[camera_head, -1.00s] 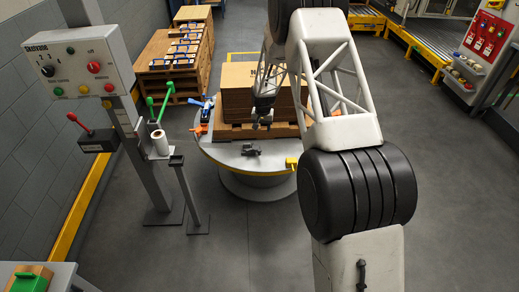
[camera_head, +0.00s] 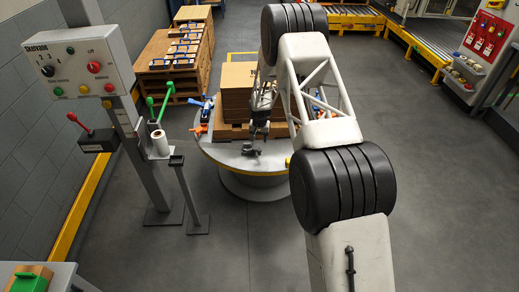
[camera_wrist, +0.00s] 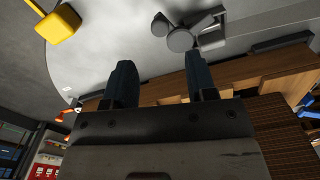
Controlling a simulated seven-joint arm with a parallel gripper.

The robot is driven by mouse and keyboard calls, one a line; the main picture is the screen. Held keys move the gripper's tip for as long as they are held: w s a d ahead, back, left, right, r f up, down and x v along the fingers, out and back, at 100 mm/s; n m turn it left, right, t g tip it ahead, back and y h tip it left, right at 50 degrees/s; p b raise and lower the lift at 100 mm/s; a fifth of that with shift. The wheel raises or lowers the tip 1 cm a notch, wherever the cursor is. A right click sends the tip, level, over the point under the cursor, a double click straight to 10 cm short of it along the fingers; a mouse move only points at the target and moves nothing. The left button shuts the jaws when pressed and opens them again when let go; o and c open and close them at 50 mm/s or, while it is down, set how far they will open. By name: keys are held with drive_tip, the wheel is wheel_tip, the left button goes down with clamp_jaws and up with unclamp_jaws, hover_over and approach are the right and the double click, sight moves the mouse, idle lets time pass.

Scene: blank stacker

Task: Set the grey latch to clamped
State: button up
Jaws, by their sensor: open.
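The grey latch (camera_head: 251,150) sits on the near side of the round turntable (camera_head: 222,150), in front of the boxes. In the wrist view the grey latch (camera_wrist: 194,32) shows a round knob and an angled arm, beyond my fingertips and slightly right. I cannot tell its setting. My gripper (camera_head: 258,134) is just above and behind the latch in the head view. In the wrist view my gripper (camera_wrist: 161,75) has its two dark fingers wide apart, with nothing between them. I see no contact with the latch.
Stacked brown boxes (camera_head: 237,92) on a wooden pallet (camera_head: 228,131) stand close behind my gripper. A yellow block (camera_wrist: 60,25) is at the turntable's edge. Blue (camera_head: 207,104) and orange (camera_head: 199,130) parts sit at its left rim. A control post (camera_head: 105,80) stands further left.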

sight(259, 150)
drive_tip(key=shift+f, duration=3.8)
drive_tip(key=c, duration=0.9)
